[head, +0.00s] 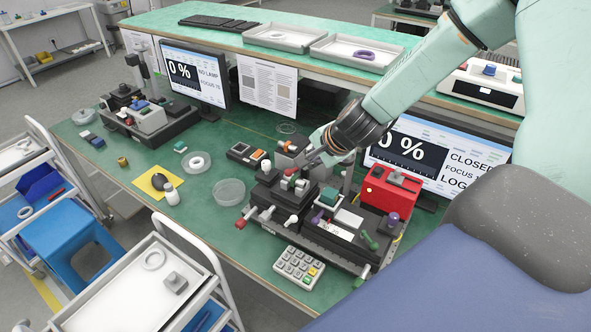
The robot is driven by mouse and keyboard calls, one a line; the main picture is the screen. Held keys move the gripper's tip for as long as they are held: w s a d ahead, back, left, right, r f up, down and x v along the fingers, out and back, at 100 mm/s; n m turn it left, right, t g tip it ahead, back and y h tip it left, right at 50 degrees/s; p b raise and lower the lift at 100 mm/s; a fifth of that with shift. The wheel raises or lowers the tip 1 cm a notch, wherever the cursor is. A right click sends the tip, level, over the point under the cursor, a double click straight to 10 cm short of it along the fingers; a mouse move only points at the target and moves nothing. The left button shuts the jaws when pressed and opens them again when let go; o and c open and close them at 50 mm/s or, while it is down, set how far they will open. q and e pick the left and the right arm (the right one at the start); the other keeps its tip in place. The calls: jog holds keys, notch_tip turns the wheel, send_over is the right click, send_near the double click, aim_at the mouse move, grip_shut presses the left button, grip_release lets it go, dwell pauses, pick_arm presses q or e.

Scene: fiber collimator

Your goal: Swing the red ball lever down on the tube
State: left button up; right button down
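A dark optical bench device (300,208) stands on the green table below my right gripper. A small red part (291,171) shows on its top, close under the gripper fingers; I cannot tell whether this is the ball of the lever or whether the fingers touch it. Another red knob (240,224) sticks out at the device's left front. The tube cannot be made out clearly among the small parts. My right gripper (308,160) reaches in from the upper right and points down-left at the device; its fingers are too small to judge. My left gripper is out of view.
A red box (391,188) and a monitor (440,155) stand to the device's right. A keypad (299,268) lies in front, near the table edge. Clear round dishes (229,191) lie to the left. A second device (145,118) stands at far left. A shelf with trays (355,52) runs behind.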

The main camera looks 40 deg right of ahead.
aim_at(291, 173)
jog(key=b+x, duration=0.6)
jog(key=x, duration=0.1)
jog(key=shift+w+f, duration=0.1)
jog(key=shift+w, duration=0.1)
jog(key=shift+w+a+f+b, duration=0.15)
jog(key=shift+w+a+b, duration=0.05)
jog(key=shift+w+b, duration=0.15)
jog(key=shift+d, duration=0.1)
